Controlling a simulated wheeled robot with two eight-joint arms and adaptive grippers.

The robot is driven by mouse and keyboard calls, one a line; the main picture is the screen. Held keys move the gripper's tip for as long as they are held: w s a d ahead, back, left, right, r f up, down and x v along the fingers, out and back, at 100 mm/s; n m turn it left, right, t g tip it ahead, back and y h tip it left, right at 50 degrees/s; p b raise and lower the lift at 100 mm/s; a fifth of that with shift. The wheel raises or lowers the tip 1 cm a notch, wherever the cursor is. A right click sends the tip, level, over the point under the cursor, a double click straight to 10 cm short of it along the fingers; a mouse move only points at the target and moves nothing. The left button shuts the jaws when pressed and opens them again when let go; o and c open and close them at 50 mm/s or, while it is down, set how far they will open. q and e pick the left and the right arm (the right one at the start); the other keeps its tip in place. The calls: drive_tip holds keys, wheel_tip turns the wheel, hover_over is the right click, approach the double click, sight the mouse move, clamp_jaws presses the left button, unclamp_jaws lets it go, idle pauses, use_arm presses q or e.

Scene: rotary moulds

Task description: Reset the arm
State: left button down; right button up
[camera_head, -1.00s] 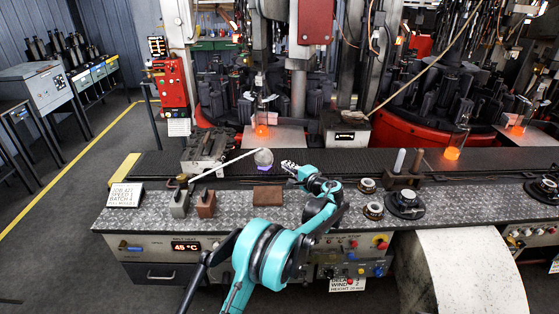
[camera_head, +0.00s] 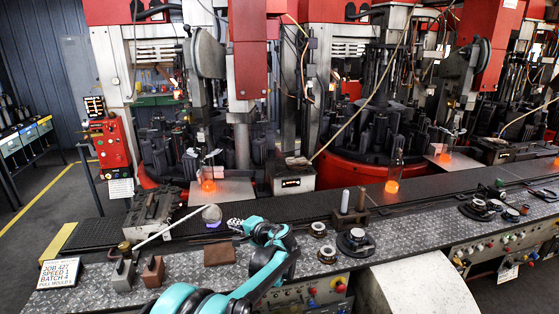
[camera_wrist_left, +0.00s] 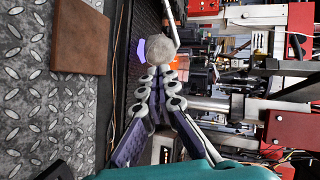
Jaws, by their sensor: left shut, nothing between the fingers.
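My left arm is teal and comes in from the bottom of the head view. Its gripper (camera_head: 234,223) is above the bench, just right of a grey round head (camera_head: 212,214) on a long pale rod. In the left wrist view the gripper (camera_wrist_left: 157,75) has its fingers close together with nothing between them. The round head (camera_wrist_left: 159,47) is just beyond the fingertips there; I cannot tell whether they touch. A purple patch (camera_wrist_left: 141,50) shows beside it. My right gripper is not in view.
The patterned metal bench (camera_head: 100,295) holds a brown block (camera_head: 219,254), a sign (camera_head: 61,273), a small ring (camera_head: 327,254) and a black dial (camera_head: 355,243). A dark belt (camera_head: 330,203) runs behind. Glowing orange pieces (camera_head: 392,186) and red machines stand beyond.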

use_arm(q)
drive_tip(key=s+a+r+n+g+h, duration=0.1)
drive_tip(key=s+a+r+n+h, duration=0.15)
drive_tip(key=s, duration=0.85)
drive_tip(key=s+a+r+n+g+h, duration=0.1)
drive_tip(key=s+h, duration=0.2)
drive_tip(key=s, duration=0.9)
drive_tip(key=s+d+f+n+h, duration=0.2)
drive_tip(key=s+f, duration=0.1)
drive_tip(key=s, duration=0.6)
drive_tip(key=s+d+f+n+h, duration=0.2)
drive_tip(key=s+d+f, duration=0.1)
drive_tip(key=s, duration=0.7)
drive_tip(key=shift+s+f+h, duration=0.2)
drive_tip(key=shift+f+h, duration=0.15)
drive_tip(key=shift+f, duration=0.3)
drive_tip(key=c, duration=2.3)
unclamp_jaws()
